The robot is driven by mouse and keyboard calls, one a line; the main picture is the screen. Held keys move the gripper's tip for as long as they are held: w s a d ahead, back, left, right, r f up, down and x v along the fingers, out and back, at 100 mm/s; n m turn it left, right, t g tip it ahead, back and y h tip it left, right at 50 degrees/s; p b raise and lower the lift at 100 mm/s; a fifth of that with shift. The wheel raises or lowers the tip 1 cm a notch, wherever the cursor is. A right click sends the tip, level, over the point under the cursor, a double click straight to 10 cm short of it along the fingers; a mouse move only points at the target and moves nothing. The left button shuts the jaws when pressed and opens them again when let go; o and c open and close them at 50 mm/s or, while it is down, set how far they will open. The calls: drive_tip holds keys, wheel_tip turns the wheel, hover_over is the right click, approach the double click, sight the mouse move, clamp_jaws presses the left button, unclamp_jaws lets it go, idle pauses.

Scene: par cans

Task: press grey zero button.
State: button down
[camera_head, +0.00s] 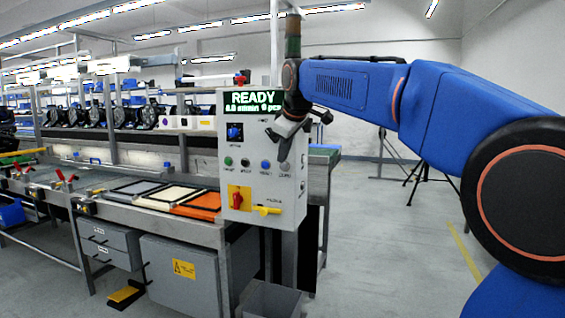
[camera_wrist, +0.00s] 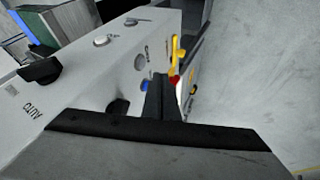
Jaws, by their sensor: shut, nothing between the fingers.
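The control box (camera_head: 237,180) stands at the end of the bench with a lit green READY display (camera_head: 252,99). Its button row has green (camera_head: 228,161), black (camera_head: 245,162), blue (camera_head: 265,164) and, at the right end, the grey button (camera_head: 285,168). My gripper (camera_head: 283,157) points down just above the grey button in the head view; I cannot tell whether it touches the panel. In the wrist view my gripper (camera_wrist: 162,82) is shut and empty, beside the blue button (camera_wrist: 146,86). A pale round button (camera_wrist: 140,62), seemingly the grey one, shows just beyond the blue.
A black selector knob (camera_wrist: 40,70) sits on the panel.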

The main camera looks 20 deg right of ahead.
drive_tip(key=v, duration=0.5)
drive_tip(key=shift+s+a+r, duration=0.1)
drive_tip(key=shift+s+r, duration=0.2)
drive_tip(key=s+d+f+m+g, duration=0.1)
drive_tip(key=s+d+f+m, duration=0.1)
drive_tip(key=s+f, duration=1)
drive_tip(key=s+d+f+m, duration=0.2)
drive_tip(key=s+f+m, duration=0.2)
drive_tip(key=s+f, duration=0.9)
drive_tip(key=s+d+f+m+g, duration=0.1)
drive_tip(key=s+d+f+m, duration=0.1)
drive_tip(key=s+f, duration=1)
drive_tip(key=shift+s+f+m+g, duration=0.2)
drive_tip(key=shift+f+m+g, duration=0.1)
drive_tip(key=shift+f+m, duration=0.5)
drive_tip(key=c, duration=2.5)
unclamp_jaws()
drive_tip(key=shift+d+r, duration=0.1)
